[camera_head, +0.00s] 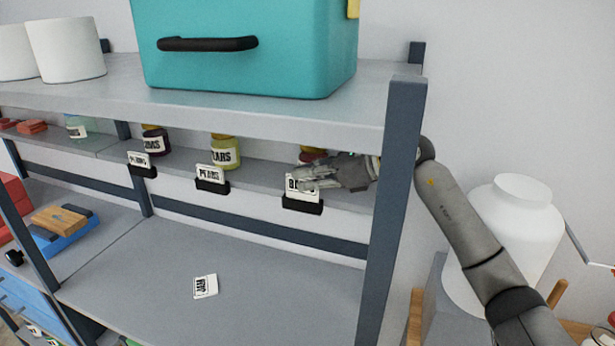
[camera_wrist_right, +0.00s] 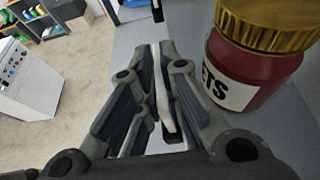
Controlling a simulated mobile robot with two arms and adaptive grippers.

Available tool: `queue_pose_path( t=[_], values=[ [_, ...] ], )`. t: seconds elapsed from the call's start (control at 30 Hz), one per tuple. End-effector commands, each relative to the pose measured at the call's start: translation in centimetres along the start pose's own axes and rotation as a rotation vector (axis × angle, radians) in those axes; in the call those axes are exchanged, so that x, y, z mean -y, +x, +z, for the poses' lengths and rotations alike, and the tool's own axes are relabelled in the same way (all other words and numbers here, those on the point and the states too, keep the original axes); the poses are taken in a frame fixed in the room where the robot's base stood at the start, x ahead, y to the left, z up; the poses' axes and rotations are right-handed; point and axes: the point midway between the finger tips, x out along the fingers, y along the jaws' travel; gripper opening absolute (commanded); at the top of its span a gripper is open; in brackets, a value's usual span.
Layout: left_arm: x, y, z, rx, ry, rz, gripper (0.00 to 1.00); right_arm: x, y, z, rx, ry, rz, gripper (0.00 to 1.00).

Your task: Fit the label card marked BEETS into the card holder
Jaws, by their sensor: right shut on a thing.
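The white label card (camera_head: 292,192) stands upright at the black card holder (camera_head: 302,205) on the shelf's front edge, at the right. Its first letter looks like a B; the rest is behind my fingers. My right gripper (camera_head: 308,184) is shut on this card from the right. In the right wrist view the card (camera_wrist_right: 161,98) shows edge-on between the fingers (camera_wrist_right: 163,75). Its lower edge meets the holder in the head view; I cannot tell whether it is fully seated. My left gripper is not in view.
A red jar with a gold lid (camera_wrist_right: 248,75), its label ending in ETS, stands close beside the fingers. Two other holders carry cards, one reading PEARS (camera_head: 210,175). A loose card (camera_head: 205,286) lies on the lower shelf. A dark post (camera_head: 393,200) stands just right of my gripper.

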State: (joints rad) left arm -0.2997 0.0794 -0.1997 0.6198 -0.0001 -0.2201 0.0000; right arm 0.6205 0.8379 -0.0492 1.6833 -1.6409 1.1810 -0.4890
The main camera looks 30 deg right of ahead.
Motion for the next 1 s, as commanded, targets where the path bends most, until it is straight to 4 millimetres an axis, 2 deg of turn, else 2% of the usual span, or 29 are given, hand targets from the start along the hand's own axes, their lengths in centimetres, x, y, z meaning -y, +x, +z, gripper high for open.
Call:
queue_pose_path(
  t=[0.67, 0.7, 0.83, 0.87, 1.0],
  values=[
    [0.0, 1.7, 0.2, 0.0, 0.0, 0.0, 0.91, 0.0, 0.7, -1.7, 0.001, 0.0, 0.0, 0.0],
    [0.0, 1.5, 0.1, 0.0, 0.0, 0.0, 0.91, 0.0, 0.6, -1.5, 0.001, 0.0, 0.0, 0.13],
    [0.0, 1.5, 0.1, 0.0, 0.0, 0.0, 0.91, 0.0, 0.6, -1.5, 0.001, 0.0, 0.0, 0.29],
    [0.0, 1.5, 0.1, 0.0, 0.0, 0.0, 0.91, 0.0, 0.6, -1.5, 0.001, 0.0, 0.0, 0.33],
    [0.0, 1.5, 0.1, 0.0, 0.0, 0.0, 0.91, 0.0, 0.6, -1.5, 0.001, 0.0, 0.0, 0.33]
  ],
)
